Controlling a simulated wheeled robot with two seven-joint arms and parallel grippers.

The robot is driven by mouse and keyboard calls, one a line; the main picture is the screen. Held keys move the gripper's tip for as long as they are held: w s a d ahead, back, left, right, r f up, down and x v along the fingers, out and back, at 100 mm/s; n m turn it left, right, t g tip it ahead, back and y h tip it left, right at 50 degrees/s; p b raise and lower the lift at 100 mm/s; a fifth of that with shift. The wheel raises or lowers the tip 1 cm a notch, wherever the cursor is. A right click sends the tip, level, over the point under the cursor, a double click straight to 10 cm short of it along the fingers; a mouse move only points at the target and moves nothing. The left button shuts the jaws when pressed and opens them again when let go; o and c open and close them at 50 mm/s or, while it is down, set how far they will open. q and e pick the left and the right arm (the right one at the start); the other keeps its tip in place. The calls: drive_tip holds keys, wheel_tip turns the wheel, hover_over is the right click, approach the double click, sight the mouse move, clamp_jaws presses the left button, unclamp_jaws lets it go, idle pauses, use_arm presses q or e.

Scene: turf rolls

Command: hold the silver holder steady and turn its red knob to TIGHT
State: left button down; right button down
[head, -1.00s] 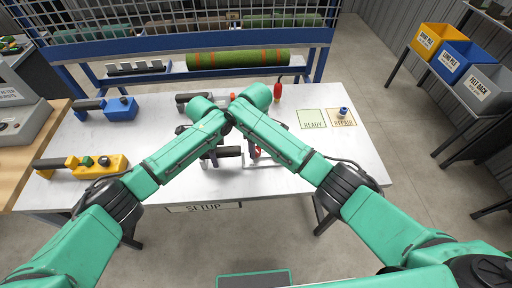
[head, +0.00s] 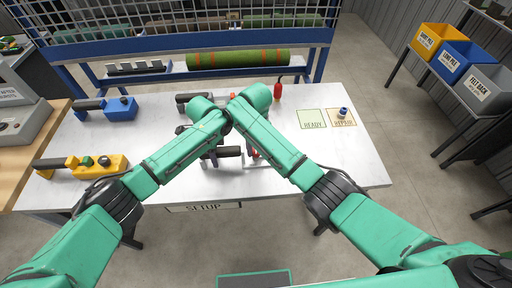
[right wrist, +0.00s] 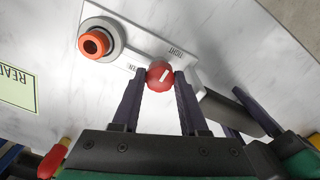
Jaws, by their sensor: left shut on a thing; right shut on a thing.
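The silver holder (right wrist: 135,38) lies on the table, with an orange-red ringed post on one end; in the head view my arms cover most of it. Its red knob (right wrist: 160,76) has a white mark on its upper right side, and TIGHT is printed above right of it. My right gripper (right wrist: 159,80) is shut on the red knob, one finger on each side. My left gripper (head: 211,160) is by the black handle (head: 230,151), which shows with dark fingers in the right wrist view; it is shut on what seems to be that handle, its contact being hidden.
A blue tool (head: 121,108) and a yellow tool (head: 95,164) lie on the table's left. The READY square (head: 311,119) and the REPAIR square (head: 342,117), with a small blue item, are at right. A red-tipped object (head: 278,91) stands at the back.

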sight(256, 150)
use_arm(q)
drive_tip(key=shift+s+f, duration=0.1)
use_arm(e)
drive_tip(key=shift+w+r, duration=0.1)
drive_tip(key=shift+r, duration=0.05)
drive_tip(key=shift+c, duration=2.1)
unclamp_jaws()
wheel_tip(256, 150, up, 12)
use_arm(q)
drive_tip(key=shift+c, duration=1.8)
unclamp_jaws()
